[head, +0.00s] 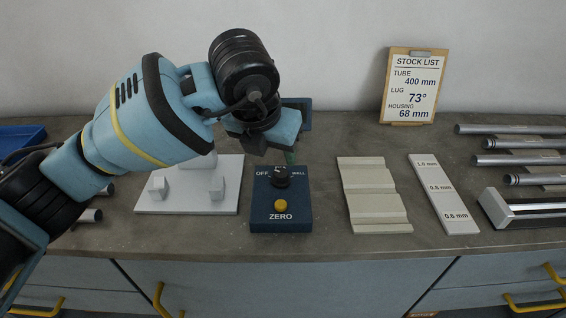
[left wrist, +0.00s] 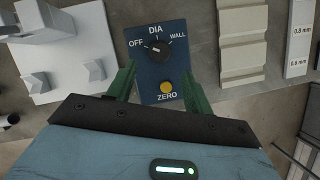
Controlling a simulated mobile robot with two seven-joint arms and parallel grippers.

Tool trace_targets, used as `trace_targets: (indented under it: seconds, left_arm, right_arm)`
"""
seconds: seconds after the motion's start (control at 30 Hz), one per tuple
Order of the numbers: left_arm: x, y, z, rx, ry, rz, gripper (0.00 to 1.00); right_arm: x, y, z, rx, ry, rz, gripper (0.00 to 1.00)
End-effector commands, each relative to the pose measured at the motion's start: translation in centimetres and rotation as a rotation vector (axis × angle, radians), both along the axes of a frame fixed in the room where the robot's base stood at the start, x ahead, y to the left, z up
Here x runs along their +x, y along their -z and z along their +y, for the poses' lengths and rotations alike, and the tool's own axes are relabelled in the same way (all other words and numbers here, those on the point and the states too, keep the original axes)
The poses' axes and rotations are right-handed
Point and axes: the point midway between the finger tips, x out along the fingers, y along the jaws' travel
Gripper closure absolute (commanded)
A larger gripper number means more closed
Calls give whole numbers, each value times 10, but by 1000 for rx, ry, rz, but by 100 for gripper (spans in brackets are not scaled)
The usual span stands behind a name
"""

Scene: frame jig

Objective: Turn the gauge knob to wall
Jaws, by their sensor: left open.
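The gauge box (head: 263,215) is dark blue and sits on the bench below my left gripper. Its black knob (head: 281,178) stands near the box's far edge; it also shows in the left wrist view (left wrist: 157,48). The labels OFF, DIA and WALL (left wrist: 178,37) curve around the knob. A small white mark shows on the knob, but I cannot tell surely which label it points at. My left gripper (left wrist: 158,80) is open, its green fingers spread on either side of the box, with nothing between the tips. The yellow ZERO button (left wrist: 166,87) lies nearer my palm.
A white fixture plate (head: 188,203) with blocks lies left of the box. A stepped beige block (head: 372,195) and a thickness strip (head: 443,192) lie to the right. Metal tubes (head: 510,129) lie far right. A stock list board (head: 413,87) stands behind. Bare bench lies between them.

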Motion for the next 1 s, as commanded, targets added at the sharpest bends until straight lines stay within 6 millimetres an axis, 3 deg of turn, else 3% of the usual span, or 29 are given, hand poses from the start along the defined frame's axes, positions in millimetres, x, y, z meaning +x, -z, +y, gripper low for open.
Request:
trace_targets:
  seconds: [0.23,0.7,1.0]
  left_arm:
    - [3,9,-2,-2,0,4,49]
    - [24,66,-11,-3,3,3,49]
    - [27,72,-12,-4,4,1,49]
  right_arm:
    - [-9,2,0,0,0,18,64]
    - [-10,4,0,0,-1,21,64]
    - [-3,3,0,0,0,7,64]
